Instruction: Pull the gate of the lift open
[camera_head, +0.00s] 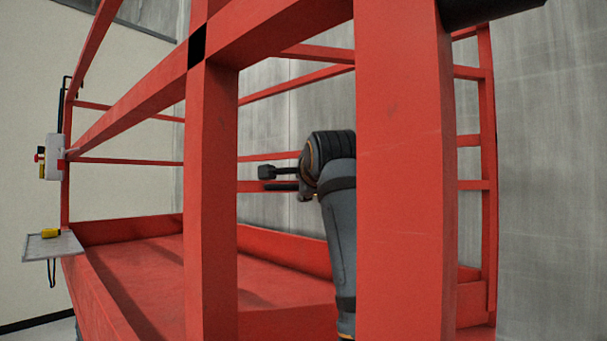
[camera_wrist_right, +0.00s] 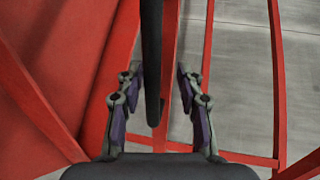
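The red lift (camera_head: 400,130) fills the head view, with thick upright posts, sloping rails and a red floor (camera_head: 150,270). I cannot tell which bars form the gate. A black patch (camera_head: 197,46) sits where a post meets a rail. In the right wrist view my right gripper (camera_wrist_right: 160,80) is open, a finger on each side of a dark bar (camera_wrist_right: 152,50); whether it touches is unclear. The head view shows a grey arm link (camera_head: 338,230) behind a post, with small black end parts (camera_head: 275,178); which arm this is, and its finger state, are unclear.
A control box (camera_head: 52,155) with a red button is on the lift's far left post. Below it a small shelf (camera_head: 52,246) holds a yellow item (camera_head: 50,233). A dark cylinder (camera_head: 485,10) crosses the top right. A grey wall (camera_head: 550,180) stands at right.

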